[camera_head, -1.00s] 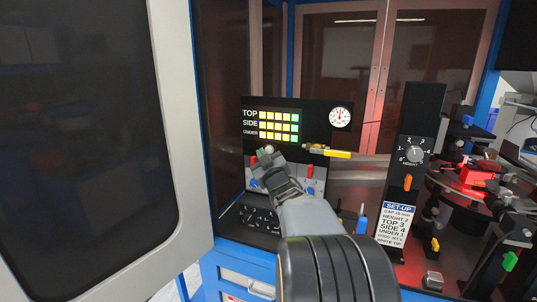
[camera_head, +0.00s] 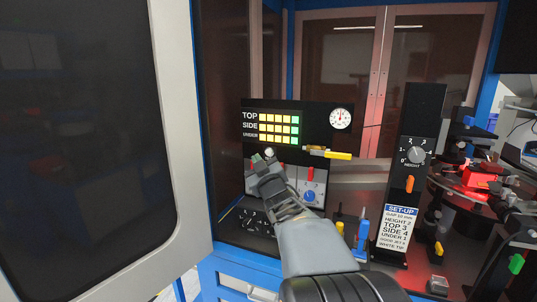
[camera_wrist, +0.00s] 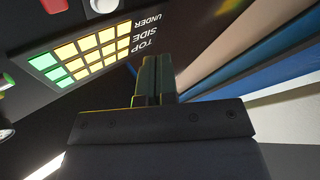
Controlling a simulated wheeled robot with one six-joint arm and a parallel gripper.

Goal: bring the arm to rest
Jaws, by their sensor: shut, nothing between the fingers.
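My gripper (camera_head: 261,161) is in front of the lower left of the black control panel (camera_head: 312,117) in the head view. Its arm reaches up from the bottom of the picture. In the wrist view, the two dark green fingers of my gripper (camera_wrist: 157,75) lie side by side, shut, with nothing seen between them. The lit panel beside them is upside down in that view, and its grid of yellow and green lights (camera_wrist: 90,50) is near the fingers. Whether the fingers touch the panel cannot be told.
A large grey-framed door (camera_head: 183,120) stands open at left. A black post with the height dial (camera_head: 415,155) and a set-up card (camera_head: 399,228) stands right of the arm. A yellow-handled part (camera_head: 338,155) juts from the panel. A rotary table with a red block (camera_head: 476,179) is at far right.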

